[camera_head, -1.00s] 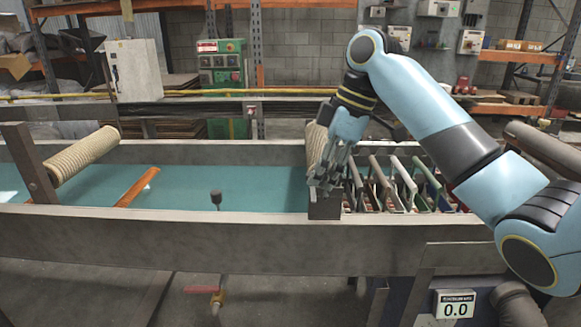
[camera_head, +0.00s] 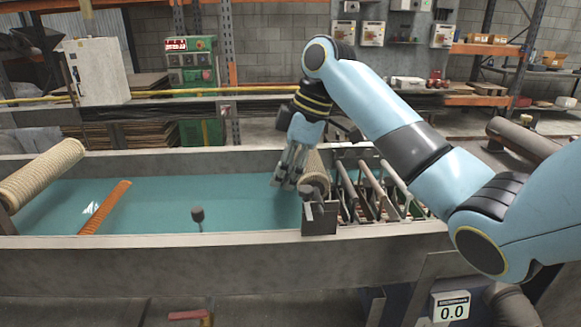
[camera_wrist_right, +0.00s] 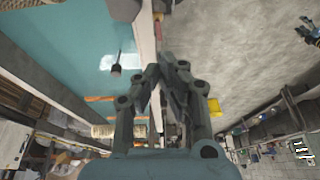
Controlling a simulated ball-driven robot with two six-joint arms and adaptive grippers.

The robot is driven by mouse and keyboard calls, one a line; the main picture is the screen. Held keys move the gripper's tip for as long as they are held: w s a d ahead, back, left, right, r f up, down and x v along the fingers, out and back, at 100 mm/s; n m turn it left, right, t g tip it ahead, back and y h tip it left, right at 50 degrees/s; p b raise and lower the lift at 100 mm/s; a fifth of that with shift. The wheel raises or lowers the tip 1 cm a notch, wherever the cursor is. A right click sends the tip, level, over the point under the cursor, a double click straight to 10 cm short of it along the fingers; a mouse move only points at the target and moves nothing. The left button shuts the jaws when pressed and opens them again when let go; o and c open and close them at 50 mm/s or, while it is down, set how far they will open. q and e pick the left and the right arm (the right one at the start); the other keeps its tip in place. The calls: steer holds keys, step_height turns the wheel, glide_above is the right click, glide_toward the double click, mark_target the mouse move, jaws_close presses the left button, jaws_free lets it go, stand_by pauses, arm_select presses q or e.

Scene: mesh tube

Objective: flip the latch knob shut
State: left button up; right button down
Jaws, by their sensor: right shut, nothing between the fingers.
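A dark knob (camera_head: 306,192), which looks like the latch knob, sits on the grey end bracket (camera_head: 320,220) at the near end of the right ribbed roller (camera_head: 315,172) in the head view. I cannot tell its exact latch position. My right gripper (camera_head: 283,178) is just left of the knob, above the tank's teal surface, with its fingers shut and empty. In the wrist view the fingers of my right gripper (camera_wrist_right: 168,68) are together, over the tank wall. My left gripper is not in view.
Several slanted bars (camera_head: 370,190) crowd the right end.

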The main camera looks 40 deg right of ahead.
mark_target(308, 202)
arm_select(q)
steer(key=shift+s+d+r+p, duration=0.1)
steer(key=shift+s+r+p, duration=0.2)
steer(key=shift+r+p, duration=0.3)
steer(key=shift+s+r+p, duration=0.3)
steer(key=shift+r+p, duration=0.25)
arm_select(e)
step_height(308, 202, down, 6)
steer(key=s+d, duration=0.1)
steer(key=shift+d, duration=0.35)
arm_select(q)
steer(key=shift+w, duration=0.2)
